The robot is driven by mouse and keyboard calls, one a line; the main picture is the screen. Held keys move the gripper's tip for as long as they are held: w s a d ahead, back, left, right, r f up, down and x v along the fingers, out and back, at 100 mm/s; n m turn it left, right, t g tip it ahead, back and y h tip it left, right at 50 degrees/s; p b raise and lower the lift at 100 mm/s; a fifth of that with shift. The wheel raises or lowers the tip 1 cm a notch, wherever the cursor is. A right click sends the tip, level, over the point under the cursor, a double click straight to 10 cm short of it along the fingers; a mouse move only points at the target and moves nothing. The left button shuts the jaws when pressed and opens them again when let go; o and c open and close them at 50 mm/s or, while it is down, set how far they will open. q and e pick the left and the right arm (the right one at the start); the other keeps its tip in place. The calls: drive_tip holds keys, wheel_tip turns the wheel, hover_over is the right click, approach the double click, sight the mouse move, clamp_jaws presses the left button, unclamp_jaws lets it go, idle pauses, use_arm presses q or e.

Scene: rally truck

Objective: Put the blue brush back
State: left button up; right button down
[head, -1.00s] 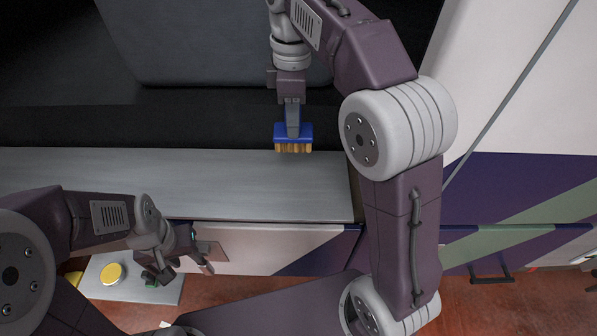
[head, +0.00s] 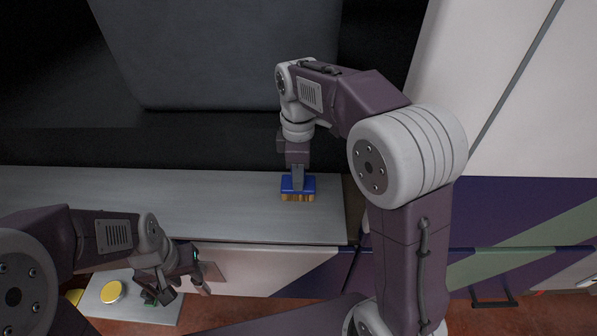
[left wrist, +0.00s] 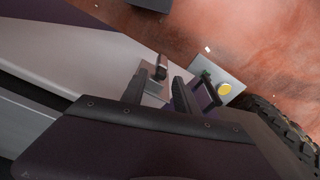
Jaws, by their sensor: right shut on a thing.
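The blue brush (head: 298,186), with tan bristles pointing down, is upright in my right gripper (head: 297,176). That gripper is shut on it. The brush is over the right part of a long grey metal ledge (head: 150,200); I cannot tell whether the bristles touch it. My left gripper (head: 180,284) is at the lower left, in front of the ledge, with its fingers apart and nothing between them. In the left wrist view its two fingers (left wrist: 170,92) also show apart. The brush is not visible in the left wrist view.
A grey plate (head: 150,312) with a yellow round piece (head: 112,291) lies low at the left. A dark handle (head: 495,302) is on the panel at the right. The ledge left of the brush is bare. A tyre (left wrist: 285,130) shows in the left wrist view.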

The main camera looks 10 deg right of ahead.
drive_tip(key=shift+f, duration=0.2)
drive_tip(key=c, duration=1.1)
unclamp_jaws()
drive_tip(key=shift+a, duration=0.1)
use_arm(q)
drive_tip(key=shift+w+a+f, duration=0.1)
drive_tip(key=shift+a+f, duration=0.1)
drive_tip(key=shift+a, duration=0.15)
use_arm(e)
drive_tip(key=shift+o, duration=0.3)
drive_tip(key=shift+w+a, duration=0.1)
drive_tip(key=shift+a, duration=0.15)
drive_tip(key=shift+d, duration=0.1)
drive_tip(key=shift+d+f+b, duration=0.1)
drive_tip(key=shift+f+b, duration=0.05)
drive_tip(key=shift+b, duration=0.4)
wheel_tip(320, 180, up, 9)
drive_tip(key=shift+d+f+b, duration=0.15)
drive_tip(key=shift+b, duration=0.35)
use_arm(q)
drive_tip(key=shift+d+f, duration=0.15)
drive_tip(key=shift+f, duration=0.8)
use_arm(e)
drive_tip(key=shift+d+r, duration=0.1)
drive_tip(key=shift+r, duration=0.3)
